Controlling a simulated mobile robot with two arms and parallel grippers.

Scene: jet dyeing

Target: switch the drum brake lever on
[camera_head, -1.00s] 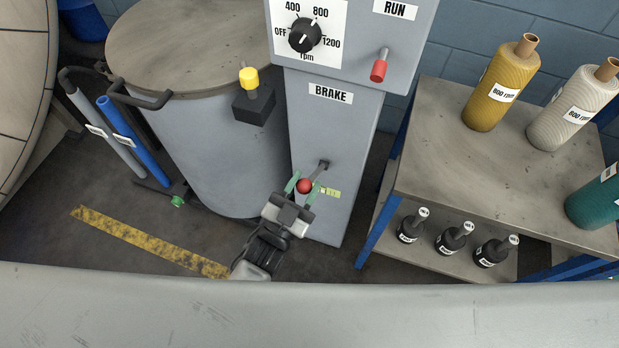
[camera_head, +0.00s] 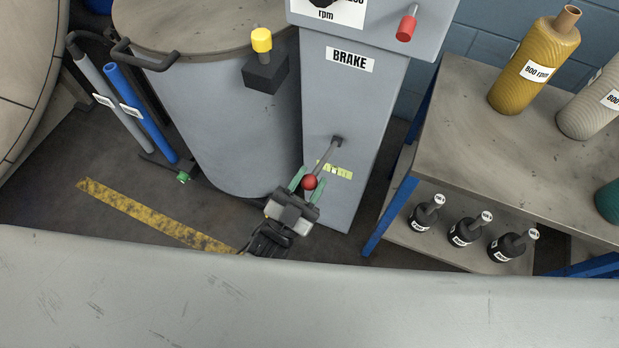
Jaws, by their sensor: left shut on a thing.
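The brake lever (camera_head: 325,160) is a thin grey rod with a red ball knob (camera_head: 310,182) on the front of the grey control column (camera_head: 350,100), under the BRAKE label (camera_head: 350,59). The rod slopes down and to the left from its pivot. My left gripper (camera_head: 309,183) has its green fingers on either side of the red knob and is shut on it. A yellow-green tag (camera_head: 334,171) is on the column behind the lever, partly covered by the rod. My right gripper does not show.
A red-handled RUN lever (camera_head: 407,26) and a dial are above. A yellow-knobbed black box (camera_head: 264,72) sits by the grey drum (camera_head: 220,120). A shelf (camera_head: 470,150) with thread cones and dark bottles stands right. A grey surface (camera_head: 300,310) crosses the foreground.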

